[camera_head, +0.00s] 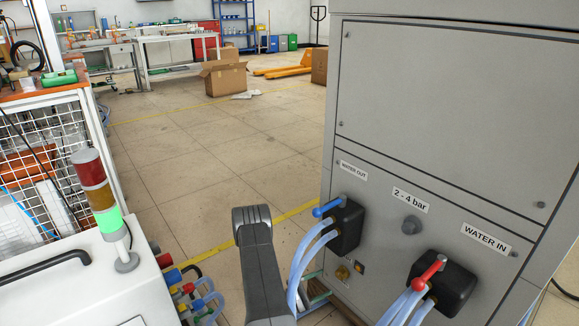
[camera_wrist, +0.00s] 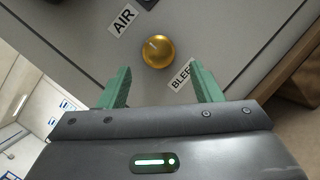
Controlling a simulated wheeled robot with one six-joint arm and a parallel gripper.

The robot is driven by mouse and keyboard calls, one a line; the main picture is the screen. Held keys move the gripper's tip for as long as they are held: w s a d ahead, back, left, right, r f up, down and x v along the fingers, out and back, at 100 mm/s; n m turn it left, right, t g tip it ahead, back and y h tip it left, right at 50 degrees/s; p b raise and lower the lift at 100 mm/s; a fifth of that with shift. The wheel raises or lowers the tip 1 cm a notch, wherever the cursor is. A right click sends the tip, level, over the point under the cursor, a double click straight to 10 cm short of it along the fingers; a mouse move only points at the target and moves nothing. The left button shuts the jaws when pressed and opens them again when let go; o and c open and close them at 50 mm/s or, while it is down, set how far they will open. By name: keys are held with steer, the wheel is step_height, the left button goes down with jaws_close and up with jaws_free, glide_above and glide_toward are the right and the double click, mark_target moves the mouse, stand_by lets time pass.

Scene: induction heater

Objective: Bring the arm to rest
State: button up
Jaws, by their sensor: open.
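My gripper (camera_wrist: 159,74) shows in the wrist view with its two green fingers spread wide and nothing between them. Beyond the fingertips is a grey panel (camera_wrist: 215,35) with a round brass knob (camera_wrist: 158,51). The knob lies just past the gap between the fingers; no contact is visible. Labels reading "AIR" and partly hidden "BLEE" sit beside it. In the head view, a dark grey link of my arm (camera_head: 258,262) rises at the bottom centre, and my gripper is hidden.
A grey cabinet (camera_head: 440,90) stands close on the right, with a blue-lever valve (camera_head: 345,222), a red-lever valve (camera_head: 445,285) and blue hoses (camera_head: 302,265). A white machine with a green-lit signal tower (camera_head: 103,205) stands left. Open floor (camera_head: 215,150) lies beyond, with a cardboard box (camera_head: 224,78).

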mark_target(337, 275)
steer(key=b+x, duration=0.1)
steer(key=x, duration=0.5)
steer(key=shift+w+d+r, duration=0.1)
steer(key=shift+d, duration=0.05)
